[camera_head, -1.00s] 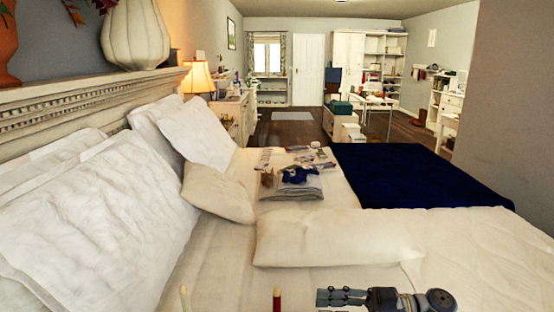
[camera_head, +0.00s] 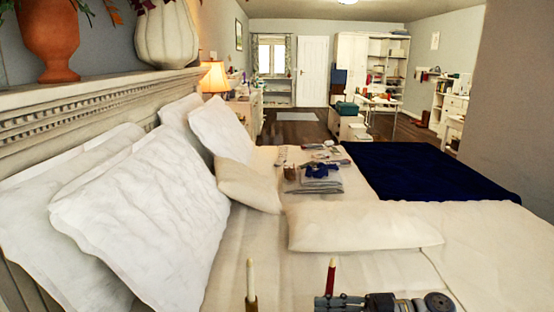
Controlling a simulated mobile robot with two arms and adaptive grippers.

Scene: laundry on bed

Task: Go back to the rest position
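My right gripper (camera_head: 338,302) shows at the bottom edge, right of centre, with its fingers pointing left and its arm on the right. It is partly cut off, and I cannot tell whether its fingers are open or shut. No held object is visible. My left gripper is not in view. The bed (camera_head: 385,270) lies ahead, with a folded clothes stack (camera_head: 314,184) in its middle and a long pillow (camera_head: 365,226) nearer to me.
White pillows (camera_head: 145,215) lean at the left headboard. A navy blanket (camera_head: 425,170) covers the bed's right side.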

